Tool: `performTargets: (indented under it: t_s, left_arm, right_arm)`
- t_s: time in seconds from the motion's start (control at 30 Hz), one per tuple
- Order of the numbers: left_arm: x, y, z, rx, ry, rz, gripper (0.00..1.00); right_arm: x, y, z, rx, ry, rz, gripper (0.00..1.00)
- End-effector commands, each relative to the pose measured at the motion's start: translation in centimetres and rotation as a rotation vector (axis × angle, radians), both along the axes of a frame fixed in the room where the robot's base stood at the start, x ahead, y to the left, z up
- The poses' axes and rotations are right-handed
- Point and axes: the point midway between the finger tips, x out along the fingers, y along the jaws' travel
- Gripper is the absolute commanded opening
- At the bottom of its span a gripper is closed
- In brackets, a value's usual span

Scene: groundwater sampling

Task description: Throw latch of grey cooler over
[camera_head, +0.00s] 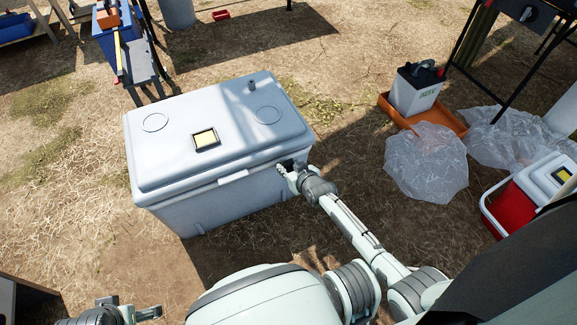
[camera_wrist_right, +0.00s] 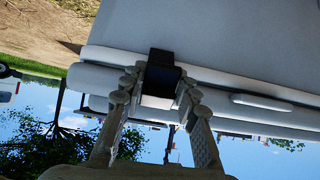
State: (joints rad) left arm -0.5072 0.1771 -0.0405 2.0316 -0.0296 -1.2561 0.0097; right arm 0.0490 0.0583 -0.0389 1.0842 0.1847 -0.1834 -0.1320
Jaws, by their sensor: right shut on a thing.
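The grey cooler (camera_head: 220,190) stands on the ground left of centre in the head view, its lid (camera_head: 240,115) down. My right gripper (camera_head: 287,167) is at the cooler's front, near the right end of the lid edge. In the right wrist view, the right gripper's fingers (camera_wrist_right: 160,95) are shut on the dark latch (camera_wrist_right: 162,66) at the seam between lid and body. The fingers partly hide the latch, so its exact position is hard to tell. My left gripper (camera_head: 130,312) shows at the bottom left of the head view, away from the cooler, cut by the frame edge.
An orange tray (camera_head: 450,122) with a white battery-like box (camera_head: 415,92) lies right of the cooler. Crumpled clear plastic (camera_head: 425,165) lies in front of it. A red and white cooler (camera_head: 510,205) stands at the far right. Bare ground is free left of the grey cooler.

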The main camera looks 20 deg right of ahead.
Motion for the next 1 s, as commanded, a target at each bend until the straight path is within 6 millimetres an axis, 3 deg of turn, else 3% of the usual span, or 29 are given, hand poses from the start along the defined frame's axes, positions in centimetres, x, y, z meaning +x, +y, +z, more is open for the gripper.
performTargets:
  t_s: [0.1, 0.13, 0.3, 0.67, 1.0]
  left_arm:
    - [0.0, 0.0, 0.0, 0.0, 0.0, 0.0, 0.93]
    - [0.0, 0.0, 0.0, 0.0, 0.0, 0.0, 0.93]
    - [0.0, 0.0, 0.0, 0.0, 0.0, 0.0, 0.93]
    - [0.1, 0.0, 0.0, 0.0, -0.002, -0.001, 0.93]
    - [0.0, 0.0, 0.0, 0.0, -0.001, 0.0, 0.93]
  right_arm:
    - [0.3, 0.0, 0.3, 0.001, -0.008, -0.001, 0.0]
    - [0.3, 0.0, 0.3, 0.001, -0.008, -0.001, 0.34]
    - [0.2, 0.0, 0.2, 0.0, -0.005, 0.0, 0.52]
    - [-0.3, 0.0, 0.3, 0.001, -0.001, -0.001, 0.52]
    - [-5.1, -0.2, 3.7, 0.0, -0.003, 0.0, 0.52]
